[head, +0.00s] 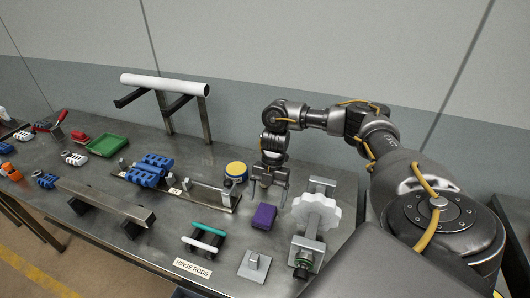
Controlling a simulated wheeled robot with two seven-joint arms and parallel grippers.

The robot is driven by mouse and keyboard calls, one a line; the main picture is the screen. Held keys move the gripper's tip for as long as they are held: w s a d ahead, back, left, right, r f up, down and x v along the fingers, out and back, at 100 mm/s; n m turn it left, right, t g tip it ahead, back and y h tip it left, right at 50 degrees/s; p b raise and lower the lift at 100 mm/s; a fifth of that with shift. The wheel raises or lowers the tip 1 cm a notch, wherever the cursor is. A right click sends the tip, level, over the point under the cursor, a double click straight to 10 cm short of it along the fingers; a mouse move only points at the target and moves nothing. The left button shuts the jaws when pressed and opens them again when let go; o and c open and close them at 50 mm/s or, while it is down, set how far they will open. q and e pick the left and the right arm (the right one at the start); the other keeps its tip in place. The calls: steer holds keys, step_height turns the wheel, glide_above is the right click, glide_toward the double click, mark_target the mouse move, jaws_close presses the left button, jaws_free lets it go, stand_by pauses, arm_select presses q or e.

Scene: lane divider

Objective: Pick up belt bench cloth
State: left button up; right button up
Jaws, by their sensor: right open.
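A small purple block-shaped bundle (264,216), which looks like the folded bench cloth, lies on the grey metal bench (140,235). My right gripper (269,196) points down just behind and above it, with its fingers apart and nothing visible between them. The gripper and the bundle appear close in the picture, but I cannot tell the exact height between them. My left gripper is not in view.
A white toothed wheel on a stand (315,213) is right of the bundle. White and teal rods (204,240), a metal block (254,264) and blue belt links (150,169) are nearby.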

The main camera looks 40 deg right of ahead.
mark_target(265, 212)
steer(key=p+x, duration=0.2)
steer(key=x, duration=0.2)
steer(key=shift+f, duration=0.25)
steer(key=shift+a+f, duration=0.1)
steer(key=shift+f, duration=0.15)
steer(key=shift+f, duration=0.25)
steer(key=c, duration=1.1)
steer(key=shift+r, duration=0.5)
step_height(265, 212, up, 8)
steer(key=shift+w+r+b, duration=0.1)
steer(key=shift+b, duration=0.5)
steer(key=shift+r, duration=0.65)
